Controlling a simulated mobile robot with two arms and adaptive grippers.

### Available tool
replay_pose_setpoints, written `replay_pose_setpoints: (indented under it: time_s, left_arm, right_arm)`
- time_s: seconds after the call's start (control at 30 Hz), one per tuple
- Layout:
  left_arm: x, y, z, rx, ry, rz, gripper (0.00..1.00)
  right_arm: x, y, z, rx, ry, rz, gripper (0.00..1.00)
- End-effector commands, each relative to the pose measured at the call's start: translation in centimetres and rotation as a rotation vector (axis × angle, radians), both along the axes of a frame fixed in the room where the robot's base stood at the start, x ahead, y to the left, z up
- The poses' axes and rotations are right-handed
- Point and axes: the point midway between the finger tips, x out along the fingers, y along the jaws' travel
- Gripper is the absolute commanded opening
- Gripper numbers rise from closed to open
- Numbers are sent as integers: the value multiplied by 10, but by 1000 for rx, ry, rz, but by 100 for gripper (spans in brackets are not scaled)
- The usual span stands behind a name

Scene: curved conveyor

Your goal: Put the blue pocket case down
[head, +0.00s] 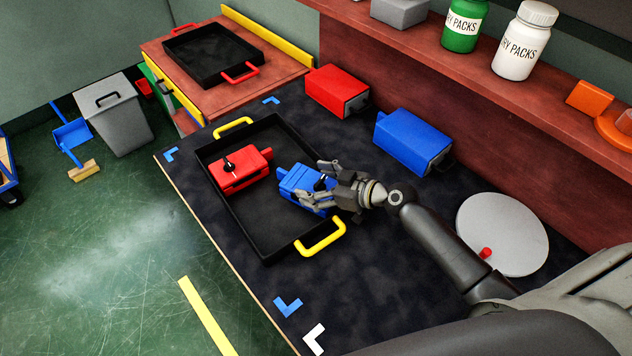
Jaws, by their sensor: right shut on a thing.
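The blue pocket case (294,181) is at the right part of the black tray (262,247) with yellow handles. My right gripper (322,183) is shut on it from the right, and its fingers hide part of the case. I cannot tell whether the case touches the tray floor or hangs just above it. A similar red case (240,171) with a black knob lies in the tray to the left of the blue one. My left gripper is not in view.
A red box (332,91) and a blue box (411,141) stand behind the tray. A round grey disc (502,232) lies at right. A shelf (470,65) with bottles runs along the back. Another black tray (205,56) sits on the far-left bench. The tray's front part is bare.

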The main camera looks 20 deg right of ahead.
Motion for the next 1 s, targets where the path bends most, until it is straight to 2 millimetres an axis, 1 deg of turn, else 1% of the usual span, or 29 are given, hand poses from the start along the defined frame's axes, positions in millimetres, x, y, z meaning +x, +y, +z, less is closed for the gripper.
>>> replay_pose_setpoints:
  time_s: [0.17,0.3,0.33,0.4,0.73,0.87,0.93,1.0]
  left_arm:
    - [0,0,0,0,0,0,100]
    - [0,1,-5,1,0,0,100]
    - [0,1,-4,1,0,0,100]
    - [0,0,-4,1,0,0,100]
    - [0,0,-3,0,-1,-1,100]
    - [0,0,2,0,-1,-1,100]
    - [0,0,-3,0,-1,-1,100]
    - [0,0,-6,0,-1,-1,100]
  right_arm:
    - [0,0,0,0,-1,-1,52]
    - [0,0,-4,0,-2,-1,52]
    - [0,0,-3,-1,1,0,82]
    - [0,0,-2,-1,1,0,89]
    - [0,0,-2,0,1,0,89]
    - [-1,-1,3,0,1,0,89]
    - [-8,-7,1,-2,2,-1,89]
    - [-16,-12,5,-3,1,1,89]
